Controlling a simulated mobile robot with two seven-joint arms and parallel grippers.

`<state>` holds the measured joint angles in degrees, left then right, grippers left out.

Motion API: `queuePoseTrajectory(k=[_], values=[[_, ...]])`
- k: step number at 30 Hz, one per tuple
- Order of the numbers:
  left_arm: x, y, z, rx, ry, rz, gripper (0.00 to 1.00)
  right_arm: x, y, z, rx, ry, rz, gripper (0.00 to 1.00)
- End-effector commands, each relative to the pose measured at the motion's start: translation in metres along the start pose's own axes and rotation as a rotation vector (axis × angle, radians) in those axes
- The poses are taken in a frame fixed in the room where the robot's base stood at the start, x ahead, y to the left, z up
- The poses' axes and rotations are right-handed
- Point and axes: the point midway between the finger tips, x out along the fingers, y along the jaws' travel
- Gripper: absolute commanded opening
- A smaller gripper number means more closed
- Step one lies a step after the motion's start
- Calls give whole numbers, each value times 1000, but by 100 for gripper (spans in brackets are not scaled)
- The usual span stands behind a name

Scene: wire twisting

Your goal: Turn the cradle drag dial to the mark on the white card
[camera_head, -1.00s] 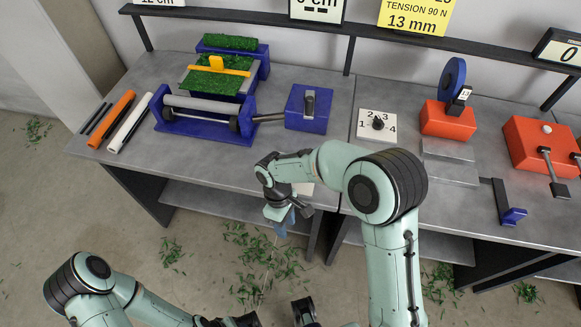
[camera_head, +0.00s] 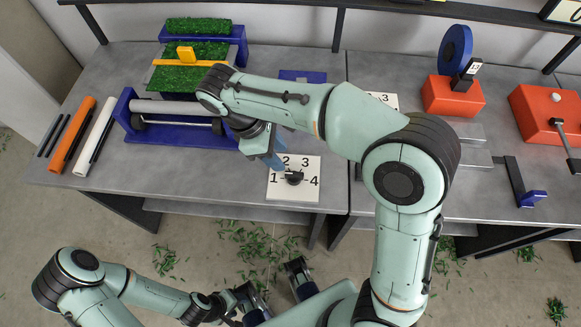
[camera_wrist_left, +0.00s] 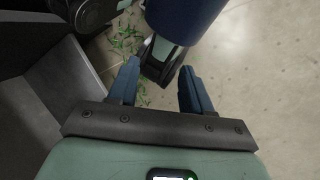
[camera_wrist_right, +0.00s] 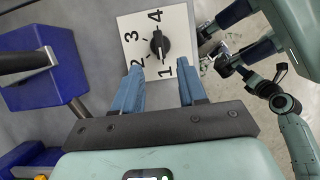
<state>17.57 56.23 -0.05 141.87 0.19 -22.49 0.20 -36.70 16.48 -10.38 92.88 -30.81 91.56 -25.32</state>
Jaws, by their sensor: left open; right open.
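A black dial (camera_head: 294,179) sits on a white plate (camera_head: 310,192) numbered 1 to 4 at the bench's front edge. In the right wrist view the dial (camera_wrist_right: 160,45) lies just beyond the fingertips; I cannot tell its exact setting. My right gripper (camera_head: 273,160) is open, above and beside the plate's left edge; its open fingers (camera_wrist_right: 160,70) point towards the dial without visible contact. My left gripper (camera_head: 275,283) is open and empty, low in front of the bench; its fingers (camera_wrist_left: 159,72) also show in the left wrist view.
A second numbered plate (camera_head: 388,99) is mostly hidden behind my right arm. A blue box (camera_wrist_right: 45,75) with a lever stands near the front dial. A blue roller cradle (camera_head: 170,134) is at left, with orange and white rods beside it. Red boxes (camera_head: 453,97) stand at right.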

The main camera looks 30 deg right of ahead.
Motion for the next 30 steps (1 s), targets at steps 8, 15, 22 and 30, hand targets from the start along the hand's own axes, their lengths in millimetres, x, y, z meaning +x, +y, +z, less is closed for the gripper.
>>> queuePoseTrajectory(k=[8, 15, 22, 30], values=[[11, -2, -8, 2, 22, 4, 49, 61, 0, 0, 1, -2, -3, 42], [15, -2, -11, 3, 31, 6, 49, 88, 0, 0, 0, 0, -1, 42], [15, -2, -11, 4, 32, 7, 49, 93, 0, 0, 1, 0, -1, 42], [15, -2, -11, 3, 32, 7, 49, 93, 0, 0, 1, 1, -1, 4]])
